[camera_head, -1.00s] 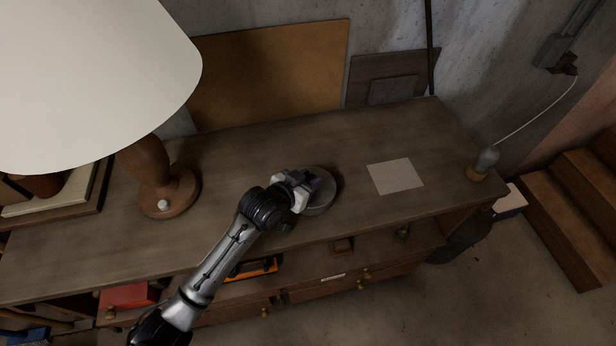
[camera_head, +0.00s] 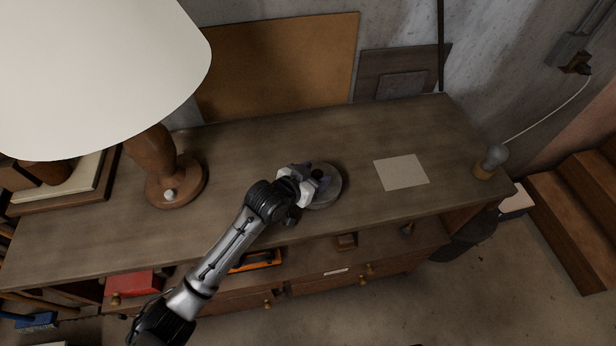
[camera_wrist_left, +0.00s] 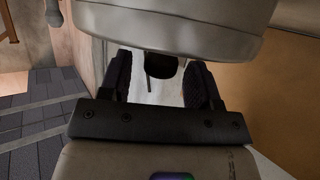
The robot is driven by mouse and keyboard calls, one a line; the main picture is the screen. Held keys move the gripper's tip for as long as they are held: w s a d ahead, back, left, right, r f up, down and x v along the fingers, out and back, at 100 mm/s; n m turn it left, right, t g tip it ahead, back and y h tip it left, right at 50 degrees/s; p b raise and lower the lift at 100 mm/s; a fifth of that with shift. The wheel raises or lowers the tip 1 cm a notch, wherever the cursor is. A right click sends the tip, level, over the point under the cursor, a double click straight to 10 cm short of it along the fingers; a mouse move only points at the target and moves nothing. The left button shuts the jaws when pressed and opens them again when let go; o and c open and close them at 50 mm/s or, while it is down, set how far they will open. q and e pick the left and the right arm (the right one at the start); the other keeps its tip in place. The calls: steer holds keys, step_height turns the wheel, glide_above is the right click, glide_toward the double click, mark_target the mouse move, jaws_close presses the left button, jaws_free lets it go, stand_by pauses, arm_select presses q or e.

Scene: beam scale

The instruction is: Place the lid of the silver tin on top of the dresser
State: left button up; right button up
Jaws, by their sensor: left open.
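The round silver tin (camera_head: 327,190) stands on the dresser top (camera_head: 250,150), near its front edge. Its lid (camera_wrist_left: 190,42) appears to be on it, with a dark knob (camera_wrist_left: 160,66), in the left wrist view. My left gripper (camera_head: 316,178) is over the tin's left side in the head view. In the left wrist view its dark fingers (camera_wrist_left: 158,82) are spread, one on each side of the knob, with gaps visible. The gripper hides part of the lid in the head view. My right gripper is not in view.
A lamp with a wooden base (camera_head: 176,182) and large white shade (camera_head: 95,75) stands left of the tin. A paper sheet (camera_head: 401,172) lies on the right, with clear dresser top around it. A small bulb-like object (camera_head: 492,160) is at the right end.

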arm_select(q)
steer(key=shift+a+f+b, duration=0.1)
steer(key=shift+b, duration=0.4)
arm_select(e)
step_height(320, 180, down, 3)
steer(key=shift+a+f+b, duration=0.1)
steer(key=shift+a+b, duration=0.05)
steer(key=shift+b, duration=0.85)
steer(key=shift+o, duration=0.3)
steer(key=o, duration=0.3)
arm_select(q)
steer(key=v, duration=1.3)
steer(key=shift+s, duration=0.35)
steer(key=shift+a, duration=0.1)
